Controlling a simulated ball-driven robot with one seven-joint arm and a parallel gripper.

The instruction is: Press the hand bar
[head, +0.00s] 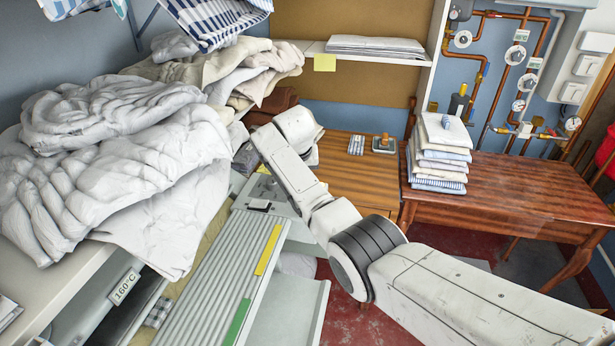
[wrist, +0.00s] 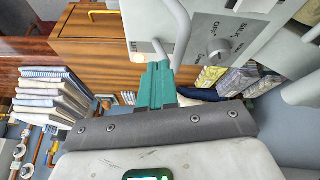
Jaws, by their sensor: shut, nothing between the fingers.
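The ironer stands at the left in the head view, with a ribbed grey top (head: 215,265) and a yellow and a green strip along its edge. In the wrist view a curved pale grey tube (wrist: 181,30) stands in front of the ironer's control panel (wrist: 225,38); it may be part of the hand bar, but I cannot tell for sure. My gripper (wrist: 158,68) has teal fingers, shut and empty, with the tips close to the tube's lower end. I cannot tell whether they touch it. In the head view my arm hides the gripper.
White crumpled linen (head: 110,150) is heaped on the left. A wooden desk (head: 500,190) with a stack of folded cloths (head: 440,150) stands at the right. Copper pipes and gauges (head: 515,55) line the back wall. Red floor shows below my arm.

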